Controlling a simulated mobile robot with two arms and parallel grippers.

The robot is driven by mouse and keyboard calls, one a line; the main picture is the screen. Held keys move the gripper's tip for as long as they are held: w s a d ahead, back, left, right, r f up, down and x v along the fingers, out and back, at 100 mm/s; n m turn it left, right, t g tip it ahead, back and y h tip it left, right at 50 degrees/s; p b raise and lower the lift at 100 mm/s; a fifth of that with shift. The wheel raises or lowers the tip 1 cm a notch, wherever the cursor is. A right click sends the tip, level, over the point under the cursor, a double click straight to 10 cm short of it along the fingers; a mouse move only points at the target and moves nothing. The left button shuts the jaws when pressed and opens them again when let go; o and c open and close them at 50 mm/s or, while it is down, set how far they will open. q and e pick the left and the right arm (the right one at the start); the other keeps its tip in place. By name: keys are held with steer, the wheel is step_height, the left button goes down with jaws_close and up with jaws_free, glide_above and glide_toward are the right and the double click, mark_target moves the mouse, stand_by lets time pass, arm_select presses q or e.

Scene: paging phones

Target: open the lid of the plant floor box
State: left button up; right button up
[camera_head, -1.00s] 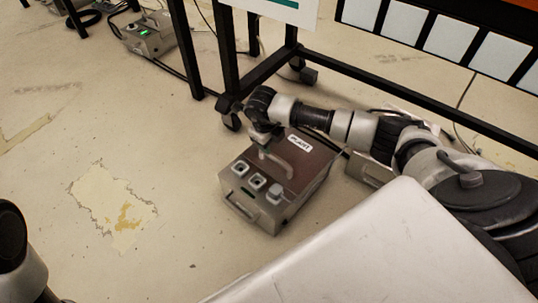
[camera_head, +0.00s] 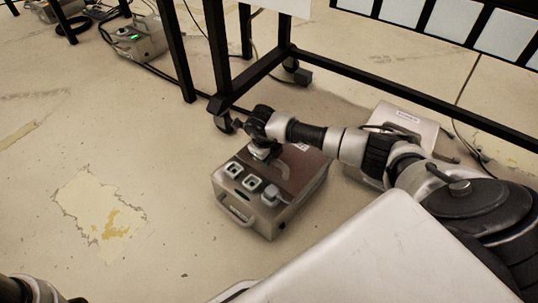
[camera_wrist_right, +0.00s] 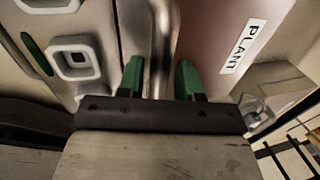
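The plant floor box (camera_head: 238,207) is a grey metal case on the floor in the middle of the head view, with sockets on its near panel. Its brown lid (camera_head: 303,174) lies shut. In the right wrist view, the white PLANT label (camera_wrist_right: 243,47) shows on the lid (camera_wrist_right: 207,28). My right gripper (camera_head: 262,158) is down at the lid. In the wrist view its green fingertips (camera_wrist_right: 160,77) stand open on either side of the metal lid handle (camera_wrist_right: 160,35). Whether they touch it is unclear.
Another grey box (camera_head: 405,122) stands right of the plant box, partly behind my right arm. A black wheeled frame (camera_head: 262,78) stands behind. A further box with a green light (camera_head: 138,40) and cables lies at the far left. The floor at left is clear.

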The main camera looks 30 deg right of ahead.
jaws_close()
steer(key=shift+r, duration=0.1)
